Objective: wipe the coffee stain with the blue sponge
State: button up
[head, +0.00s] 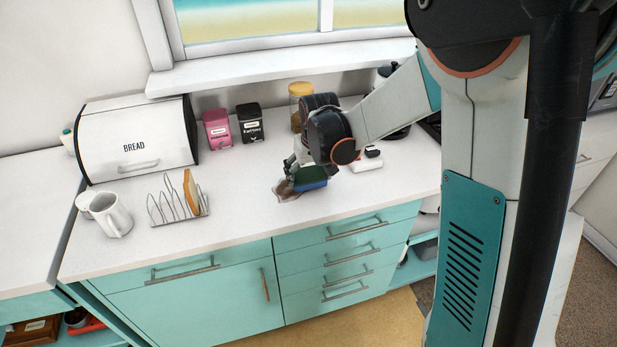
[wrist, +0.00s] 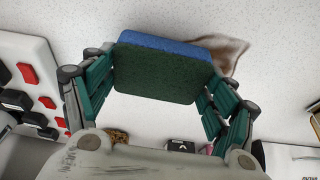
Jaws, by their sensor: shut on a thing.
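My gripper (wrist: 160,90) is shut on the blue sponge (wrist: 165,50), which has a dark green scouring side. In the head view the sponge (head: 310,184) is just above or on the white counter, beneath my gripper (head: 305,172). The brown coffee stain (head: 288,191) lies on the counter at the sponge's left side, partly hidden by it. In the wrist view the stain (wrist: 232,50) shows beside and behind the sponge's upper right. I cannot tell whether the sponge touches the counter.
A toast rack (head: 180,212) with a slice of bread, mugs (head: 112,216) and a white bread bin (head: 137,138) stand to the left. Pink (head: 217,130) and black (head: 250,123) tins and a jar (head: 299,92) stand behind. A white object (head: 366,163) lies right of my gripper. The front counter is clear.

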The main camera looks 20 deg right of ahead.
jog(key=shift+s+a+r, duration=0.1)
jog(key=shift+a+r, duration=0.15)
jog(key=shift+r, duration=0.4)
jog(key=shift+d+r+p, duration=0.15)
jog(key=shift+r+p, duration=1.75)
jog(key=shift+r, duration=0.65)
